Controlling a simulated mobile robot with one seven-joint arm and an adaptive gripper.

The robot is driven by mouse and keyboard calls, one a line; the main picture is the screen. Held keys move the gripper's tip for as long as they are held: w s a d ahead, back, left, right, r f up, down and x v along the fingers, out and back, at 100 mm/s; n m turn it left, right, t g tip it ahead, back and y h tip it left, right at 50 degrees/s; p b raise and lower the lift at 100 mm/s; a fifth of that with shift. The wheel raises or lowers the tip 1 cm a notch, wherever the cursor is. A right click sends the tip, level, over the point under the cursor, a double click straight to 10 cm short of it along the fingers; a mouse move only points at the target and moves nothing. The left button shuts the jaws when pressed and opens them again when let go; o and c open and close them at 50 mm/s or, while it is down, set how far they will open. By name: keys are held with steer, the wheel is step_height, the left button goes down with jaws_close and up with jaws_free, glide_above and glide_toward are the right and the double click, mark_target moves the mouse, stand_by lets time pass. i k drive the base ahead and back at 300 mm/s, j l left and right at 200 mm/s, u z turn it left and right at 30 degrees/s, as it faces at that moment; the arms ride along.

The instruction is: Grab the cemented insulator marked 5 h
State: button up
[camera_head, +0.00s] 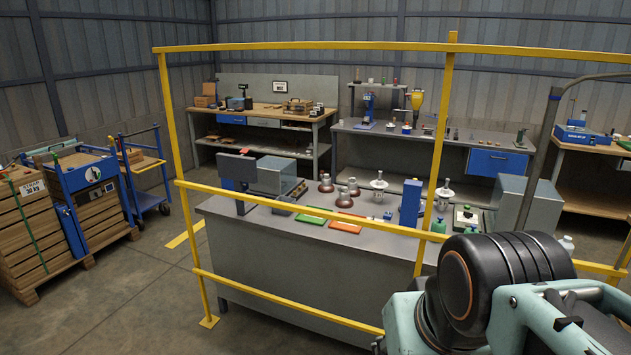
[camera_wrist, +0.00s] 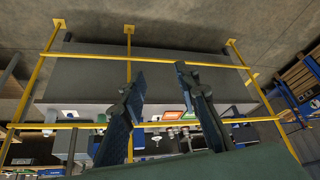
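Several insulators stand on the grey bench (camera_head: 290,250) behind the yellow rail. Brown insulators (camera_head: 344,199) with grey caps are grouped near the bench's middle. A white insulator (camera_head: 378,185) stands to their right, and another white insulator (camera_head: 445,191) stands further right. Any marking such as "5 h" is too small to read, so I cannot tell which insulator bears it. My gripper (camera_wrist: 159,76) shows in the wrist view with its two dark fingers apart and nothing between them. It is away from the insulators and hidden in the head view.
A yellow guard rail (camera_head: 300,193) with posts stands between me and the bench. The bench also holds a green tray (camera_head: 318,215), an orange tray (camera_head: 346,222), a blue upright block (camera_head: 410,203) and a grey box (camera_head: 530,205). Open floor lies at left, beside loaded carts (camera_head: 90,200).

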mark_target(444, 193)
steer(key=i+j+z, duration=0.85)
steer(key=i+j, duration=0.1)
steer(key=i, duration=0.05)
